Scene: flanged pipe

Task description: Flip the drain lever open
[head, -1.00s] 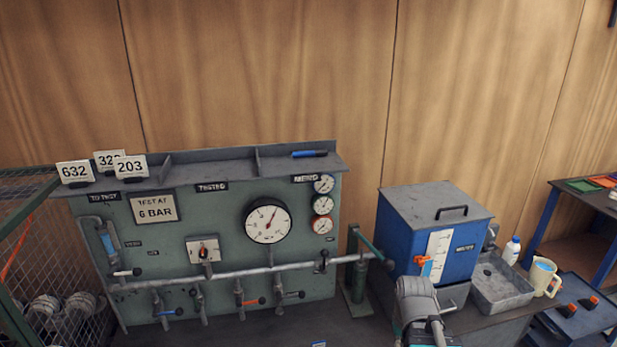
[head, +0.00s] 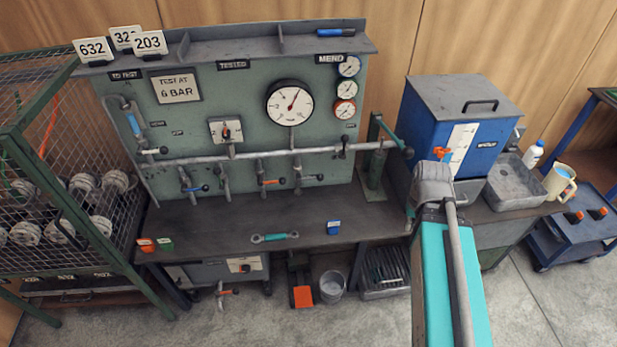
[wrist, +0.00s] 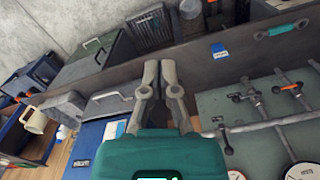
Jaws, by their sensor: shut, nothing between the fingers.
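The green test panel (head: 245,115) carries several small valve levers along and below a grey horizontal pipe (head: 255,156). One has a blue handle (head: 196,188), one an orange handle (head: 270,182), one a dark handle (head: 313,177) and one a pale handle (head: 152,151). Another orange-handled lever (head: 228,292) hangs below the bench. No label readable here tells which is the drain lever. My gripper (wrist: 160,70) is shut and empty in the wrist view, above the bench edge, apart from the levers. In the head view my arm hides its fingers.
A blue tank (head: 450,130) and a grey tray (head: 515,185) stand right of the panel. A wire cage (head: 75,190) stands left. A bucket (head: 332,285) is under the bench.

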